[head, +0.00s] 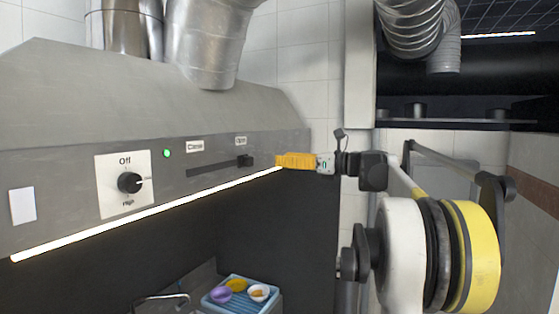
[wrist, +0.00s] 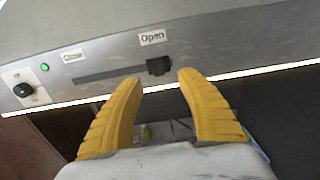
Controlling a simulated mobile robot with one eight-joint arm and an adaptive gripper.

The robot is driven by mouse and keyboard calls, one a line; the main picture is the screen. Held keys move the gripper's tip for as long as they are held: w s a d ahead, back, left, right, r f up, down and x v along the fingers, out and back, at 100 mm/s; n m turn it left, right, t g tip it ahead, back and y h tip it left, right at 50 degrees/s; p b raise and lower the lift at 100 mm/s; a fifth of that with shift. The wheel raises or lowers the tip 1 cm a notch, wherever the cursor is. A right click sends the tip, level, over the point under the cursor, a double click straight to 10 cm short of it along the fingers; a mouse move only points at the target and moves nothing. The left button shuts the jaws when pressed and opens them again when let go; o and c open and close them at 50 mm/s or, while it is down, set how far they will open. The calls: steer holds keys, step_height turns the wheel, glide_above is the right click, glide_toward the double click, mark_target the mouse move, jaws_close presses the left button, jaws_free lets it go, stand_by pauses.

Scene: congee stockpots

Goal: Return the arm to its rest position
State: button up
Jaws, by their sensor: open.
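My gripper (head: 283,161) is at the right end of the range hood's front panel, with yellow fingers, close to a black slider (head: 245,160) under the "Open" label. In the wrist view the fingers of my gripper (wrist: 158,83) are apart with nothing between them. The slider (wrist: 159,66) shows just beyond the fingertips there, at the right end of its slot. I cannot tell from these views whether a finger touches it. My arm reaches in from the right in the head view.
The hood (head: 150,95) carries a knob (head: 130,183) and a lit green lamp (head: 167,153). A bright light strip (head: 150,213) runs along its lower edge. Below stands a blue tray (head: 222,306) with small bowls, beside a faucet (head: 160,298). Silver ducts (head: 205,45) rise above.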

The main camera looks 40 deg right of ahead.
stand_by(0.4)
steer(key=s+a+f+n+g+b, duration=0.2)
steer(key=a+f+n+g+b, duration=0.2)
steer(key=a+f+n+b, duration=0.85)
steer(key=s+a+f+n+g+b, duration=0.1)
steer(key=a+f+g+b, duration=0.4)
steer(key=a+f, duration=1.45)
steer(key=s+a+f+n+h+b, duration=0.2)
steer(key=s+f+n+b, duration=0.4)
steer(key=f, duration=0.9)
steer(key=s+a+f+n+h+b, duration=0.2)
steer(key=s+a+f+n+b, duration=0.2)
steer(key=f+b, duration=0.5)
steer(key=s+a+f+n+h+b, duration=0.2)
steer(key=s+f+n+b, duration=0.5)
steer(key=f, duration=1.4)
steer(key=s+a+n, duration=0.1)
steer(key=s, duration=0.2)
steer(key=shift+a+g+b, duration=0.35)
steer(key=shift+g+b, duration=0.05)
steer(key=shift+f+n, duration=0.15)
steer(key=shift+n, duration=0.1)
